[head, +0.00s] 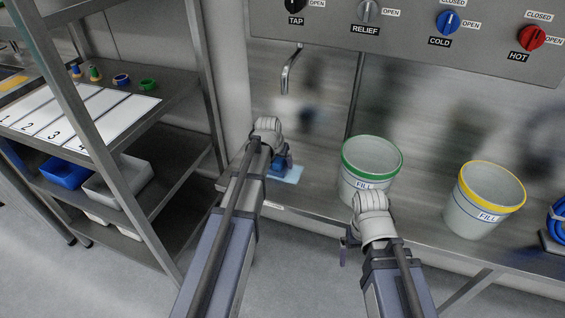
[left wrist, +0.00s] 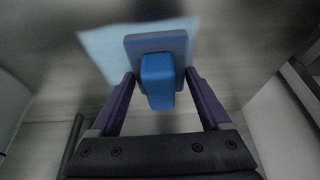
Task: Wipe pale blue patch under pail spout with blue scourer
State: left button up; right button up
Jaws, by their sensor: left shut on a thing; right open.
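The pale blue patch (head: 292,174) lies on the steel counter below the spout (head: 288,78); it also shows in the left wrist view (left wrist: 103,52). My left gripper (left wrist: 158,84) is shut on the handle of the blue scourer (left wrist: 157,44), a flat pad with a block grip. In the head view the scourer (head: 277,163) is over the left part of the patch, partly hidden by my left wrist. I cannot tell for sure whether its pad touches the patch. My right gripper (head: 345,246) is open and empty by the counter's front edge, below the green-rimmed pail.
A green-rimmed pail (head: 372,155) and a yellow-rimmed pail (head: 484,205) stand on the counter (head: 415,205) to the right. A coiled blue hose (head: 558,222) is at the far right. A shelf rack (head: 150,130) with bins stands at left. A knob panel (head: 410,40) hangs above.

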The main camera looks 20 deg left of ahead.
aim_at(302, 171)
pick_arm(q)
jog(key=shift+a, duration=0.2)
jog(key=shift+w+a, duration=0.1)
jog(key=shift+a, duration=1.8)
jog(key=shift+f, duration=0.15)
jog(key=shift+d, duration=1.95)
jog(key=shift+s+d, duration=0.2)
jog(key=shift+d, duration=2)
jog(key=shift+d, duration=0.1)
jog(key=shift+d, duration=1.85)
